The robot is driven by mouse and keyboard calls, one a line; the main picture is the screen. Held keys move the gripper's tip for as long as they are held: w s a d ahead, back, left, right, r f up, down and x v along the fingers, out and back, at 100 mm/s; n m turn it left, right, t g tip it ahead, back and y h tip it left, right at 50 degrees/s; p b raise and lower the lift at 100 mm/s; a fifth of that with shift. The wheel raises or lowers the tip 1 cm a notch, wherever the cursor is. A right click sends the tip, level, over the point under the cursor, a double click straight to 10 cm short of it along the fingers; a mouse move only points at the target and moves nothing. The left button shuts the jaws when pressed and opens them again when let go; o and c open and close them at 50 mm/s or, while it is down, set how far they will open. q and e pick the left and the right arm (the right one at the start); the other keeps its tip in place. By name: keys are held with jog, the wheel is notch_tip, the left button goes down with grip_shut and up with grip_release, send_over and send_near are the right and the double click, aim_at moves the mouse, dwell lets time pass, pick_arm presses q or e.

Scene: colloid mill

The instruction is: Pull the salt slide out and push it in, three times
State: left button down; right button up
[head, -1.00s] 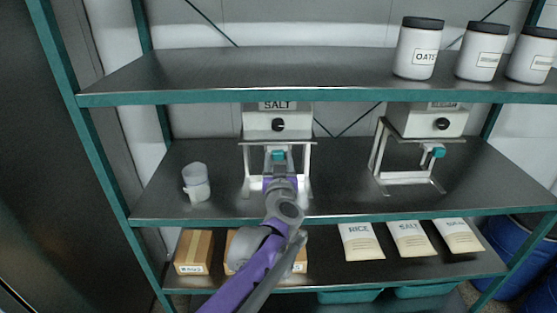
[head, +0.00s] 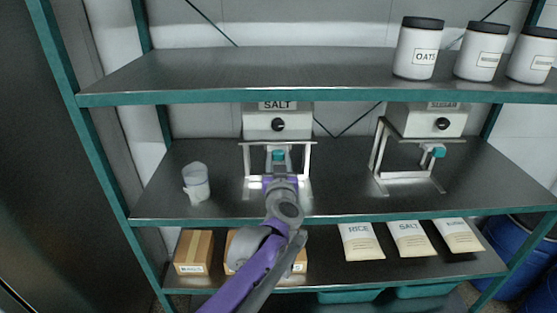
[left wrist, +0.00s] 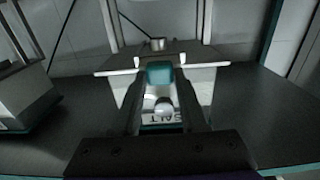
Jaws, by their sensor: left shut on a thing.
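The salt dispenser (head: 262,125) is a white box labelled SALT with a black knob, held on a white metal frame on the middle shelf. Its teal slide handle (head: 278,155) shows under the box. My left gripper (head: 279,165) reaches in from the front and is shut on this handle. In the left wrist view, which sees the dispenser upside down, the teal handle (left wrist: 160,72) sits between the two fingertips (left wrist: 161,82). The fingers partly hide the slide, so how far it is out is hard to tell. My right gripper is not in view.
A translucent cup (head: 196,183) stands left of the salt dispenser. A second dispenser (head: 428,120) with a teal handle stands to the right. The upper shelf edge (head: 300,97) runs close above both dispensers. Boxes and bags (head: 361,241) lie on the lower shelf.

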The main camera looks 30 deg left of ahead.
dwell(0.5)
pick_arm(q)
jog(key=v, duration=0.4)
jog(key=shift+s+d, duration=0.15)
jog(key=shift+s, duration=0.15)
jog(key=shift+c, duration=2.2)
grip_release()
jog(key=v, duration=1)
jog(key=shift+s+b, duration=0.35)
jog(key=shift+d, duration=0.2)
